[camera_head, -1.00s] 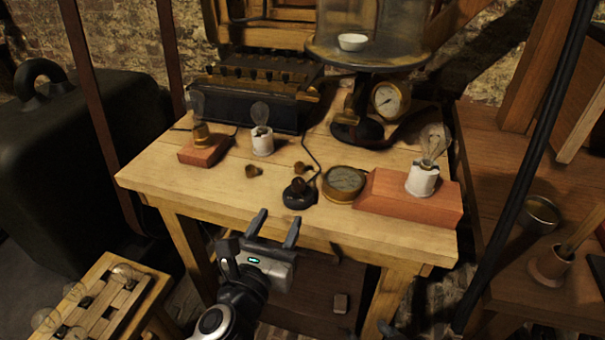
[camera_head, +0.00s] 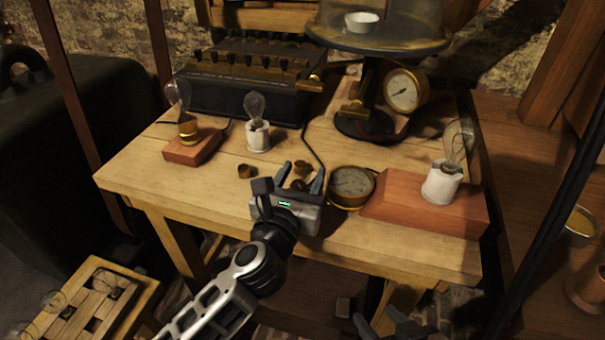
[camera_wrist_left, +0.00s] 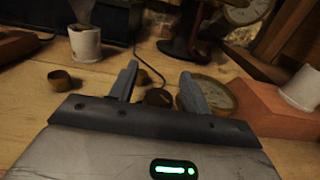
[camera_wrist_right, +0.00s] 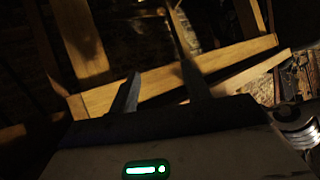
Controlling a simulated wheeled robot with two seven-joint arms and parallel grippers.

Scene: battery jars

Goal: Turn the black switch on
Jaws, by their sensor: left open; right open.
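The black switch (camera_head: 298,186) is near the front edge of the wooden table, mostly hidden behind my left gripper in the head view. Its dark knob (camera_wrist_left: 158,97) shows between the fingers in the left wrist view. My left gripper (camera_head: 300,174) is open, with one finger on either side of the switch. I cannot tell whether the fingers touch it. My right gripper (camera_head: 392,318) is low at the bottom of the head view, below the table front. It is open and empty in the right wrist view (camera_wrist_right: 160,70).
A round brass gauge (camera_head: 351,186) lies close right of the switch, beside a red base with a bulb (camera_head: 453,152). Small brass caps (camera_head: 245,171) lie to the left. A white-socketed bulb (camera_head: 258,135) stands behind. A black cable (camera_head: 307,145) runs back from the switch.

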